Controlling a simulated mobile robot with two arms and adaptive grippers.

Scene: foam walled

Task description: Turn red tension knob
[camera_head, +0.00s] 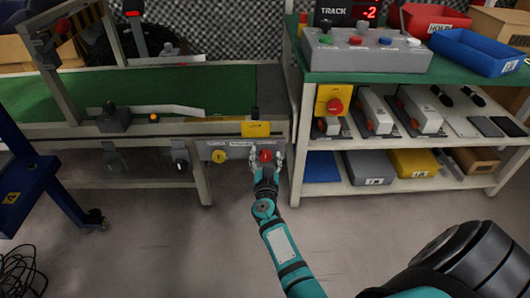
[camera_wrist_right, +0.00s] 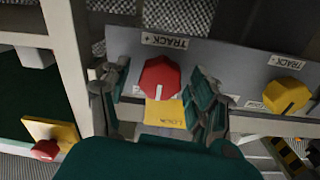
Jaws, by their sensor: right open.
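The red knob (camera_head: 265,155) is on a grey panel (camera_head: 240,148) below the conveyor's front edge, near its right end. My right gripper (camera_head: 266,163) is at the knob, one finger on each side. In the right wrist view the red faceted knob (camera_wrist_right: 159,78) has a pale pointer line and shows between the open fingers of the right gripper (camera_wrist_right: 158,92). I cannot tell whether the fingers touch it. A label reading TRACK (camera_wrist_right: 165,41) is beside it. My left gripper is out of view.
A yellow knob (camera_head: 218,156) is on the same panel, left of the red one. A yellow tag (camera_head: 256,129) hangs just above. A shelf (camera_head: 299,130) with a red button on a yellow box (camera_head: 335,105) stands close on the right. The floor in front is clear.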

